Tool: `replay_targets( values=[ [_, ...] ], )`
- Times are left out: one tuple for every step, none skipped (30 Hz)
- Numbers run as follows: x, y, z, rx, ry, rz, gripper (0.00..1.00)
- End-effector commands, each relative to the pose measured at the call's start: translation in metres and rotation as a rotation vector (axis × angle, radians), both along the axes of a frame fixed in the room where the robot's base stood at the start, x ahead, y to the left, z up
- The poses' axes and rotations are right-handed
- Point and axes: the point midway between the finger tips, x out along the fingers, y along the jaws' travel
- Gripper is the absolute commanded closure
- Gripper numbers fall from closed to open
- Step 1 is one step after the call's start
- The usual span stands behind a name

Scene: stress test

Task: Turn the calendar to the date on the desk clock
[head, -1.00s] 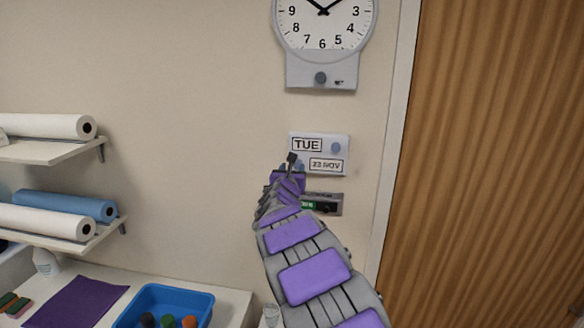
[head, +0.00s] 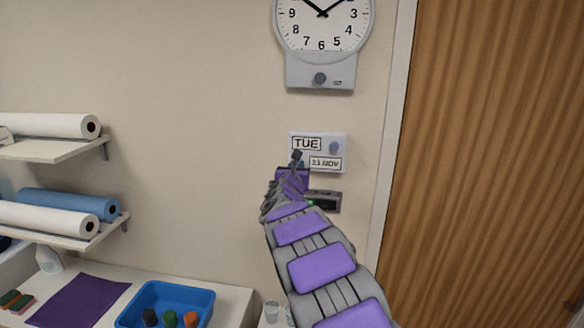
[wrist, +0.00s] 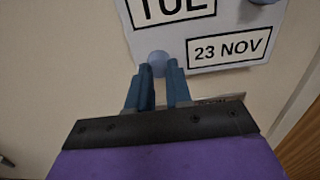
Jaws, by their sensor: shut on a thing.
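The white wall calendar (head: 325,151) hangs below the wall clock and also fills the top of the wrist view (wrist: 232,22). It reads TUE, and 23 NOV in the wrist view. It has a round blue-grey knob (head: 334,147) at upper right and another knob (wrist: 158,60) at lower left, beside the date window. My gripper (wrist: 160,72) is shut on the lower-left knob, a dark finger on each side. In the head view my gripper (head: 298,168) covers that corner.
A round wall clock (head: 322,20) is above, and a wooden door (head: 490,160) is at right. Shelves with rolls (head: 65,203) are at left. A blue tray (head: 205,296) with coloured-topped items and a purple mat (head: 78,303) lie on the counter below.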

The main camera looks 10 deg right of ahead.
Motion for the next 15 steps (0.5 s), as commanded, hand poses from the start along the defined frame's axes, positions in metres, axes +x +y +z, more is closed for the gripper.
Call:
replay_targets(
  values=[
    [-0.001,-0.007,0.018,-0.003,-0.033,-0.013,1.00],
    [0.000,-0.007,0.018,-0.003,-0.033,-0.012,1.00],
    [0.000,-0.006,0.017,-0.003,-0.032,-0.012,1.00],
    [0.000,-0.006,0.016,-0.004,-0.030,-0.012,1.00],
    [0.001,-0.006,0.015,-0.003,-0.029,-0.011,1.00],
    [0.001,-0.006,0.014,-0.002,-0.026,-0.011,1.00],
    [0.001,-0.005,0.013,-0.002,-0.025,-0.011,1.00],
    [0.002,-0.005,0.012,-0.002,-0.022,-0.010,1.00],
    [0.002,-0.005,0.010,-0.001,-0.021,-0.010,0.99],
    [0.002,-0.005,0.009,-0.001,-0.019,-0.010,0.96],
    [0.003,-0.004,0.008,-0.001,-0.017,-0.010,0.94],
    [0.003,-0.004,0.006,-0.001,-0.015,-0.009,0.90],
    [0.016,-0.019,0.007,0.004,-0.023,-0.012,0.87],
    [0.017,-0.019,0.006,0.004,-0.022,-0.012,0.84],
    [0.017,-0.020,0.005,0.005,-0.021,-0.013,0.80]
  ],
)
